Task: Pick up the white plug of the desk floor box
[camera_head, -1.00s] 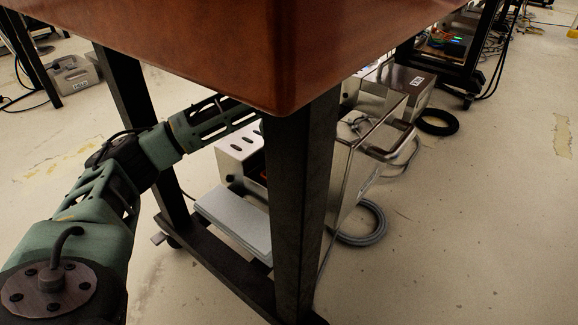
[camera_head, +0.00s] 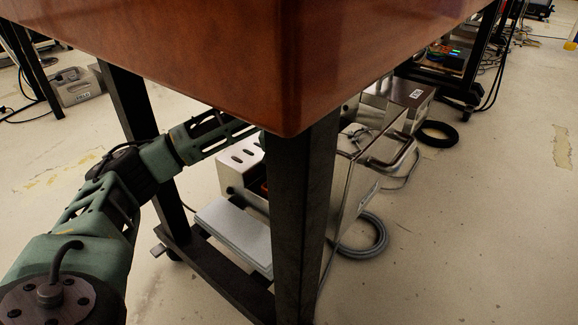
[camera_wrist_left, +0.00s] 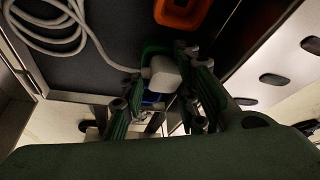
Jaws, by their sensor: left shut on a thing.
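In the left wrist view a white plug (camera_wrist_left: 166,74) with a white cable (camera_wrist_left: 98,45) sits between the fingers of my left gripper (camera_wrist_left: 160,88). The gripper is shut on the plug. The cable runs up and left into loose loops over a dark panel. Green and blue parts show beside and below the plug; I cannot tell whether it touches them. In the head view my left arm reaches under the brown desk top (camera_head: 230,60), and the desk hides the gripper and plug. My right gripper is in neither current view.
An orange square piece (camera_wrist_left: 183,12) lies close above the plug. A slotted metal box (camera_head: 238,163) and a dark desk leg (camera_head: 304,210) stand close to my left arm. A grey hose coil (camera_head: 368,236) lies on the floor. Open floor (camera_head: 470,230) is at right.

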